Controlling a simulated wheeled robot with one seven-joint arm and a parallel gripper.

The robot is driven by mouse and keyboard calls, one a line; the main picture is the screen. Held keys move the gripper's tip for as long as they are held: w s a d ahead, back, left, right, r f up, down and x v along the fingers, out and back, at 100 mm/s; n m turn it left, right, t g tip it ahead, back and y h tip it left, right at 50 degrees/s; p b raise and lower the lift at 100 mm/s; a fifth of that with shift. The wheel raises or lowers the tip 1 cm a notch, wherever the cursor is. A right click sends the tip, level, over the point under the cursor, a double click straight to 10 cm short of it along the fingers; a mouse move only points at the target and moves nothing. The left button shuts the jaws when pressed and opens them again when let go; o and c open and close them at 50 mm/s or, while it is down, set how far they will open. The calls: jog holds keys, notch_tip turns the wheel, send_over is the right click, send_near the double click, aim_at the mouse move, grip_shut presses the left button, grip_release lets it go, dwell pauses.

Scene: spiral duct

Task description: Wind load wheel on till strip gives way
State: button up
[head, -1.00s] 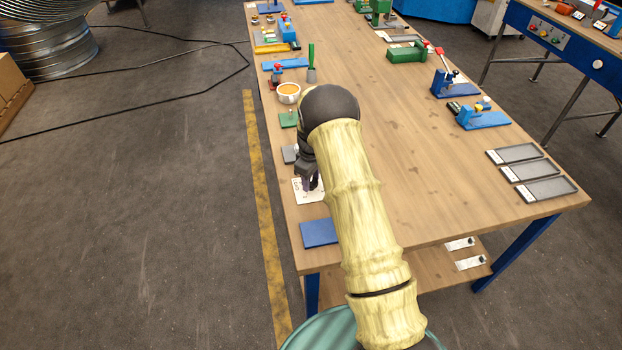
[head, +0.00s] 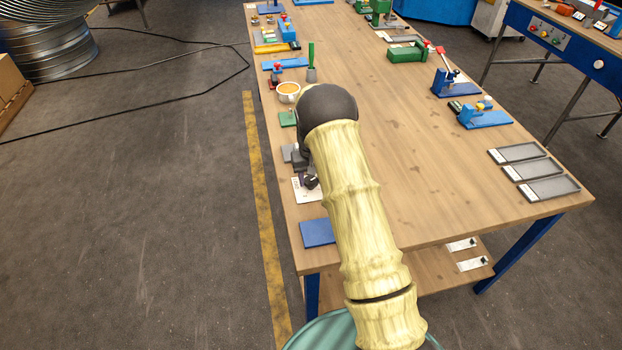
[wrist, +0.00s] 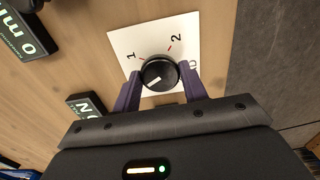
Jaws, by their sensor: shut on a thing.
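A round black knob (wrist: 160,73) with a pale pointer line sits on a white dial plate (wrist: 132,45) marked with numbers, 1 and 2 among them. My gripper (wrist: 160,82) has its two purple fingers on either side of the knob and is shut on it. The pointer faces down-left in the wrist view. In the head view the plate (head: 304,195) lies at the left edge of the table, partly under my wrist. I cannot pick out a strip under load, and I cannot tell whether this knob is the load wheel.
Dark lettered blocks (wrist: 27,37) and (wrist: 86,104) lie left of the plate. A blue pad (head: 318,233) is in front of it, with an orange-filled cup (head: 288,92) farther back. Grey trays (head: 548,189) lie at the right; the middle of the wooden table (head: 430,190) is clear.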

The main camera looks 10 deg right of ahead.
jog(key=m, duration=0.4)
jog(key=shift+w+r+m, duration=0.1)
jog(key=shift+m, duration=0.2)
jog(key=m, duration=0.3)
jog(key=shift+m, duration=0.3)
jog(key=m, duration=0.4)
jog(key=shift+m, duration=1.8)
jog(key=o, duration=1)
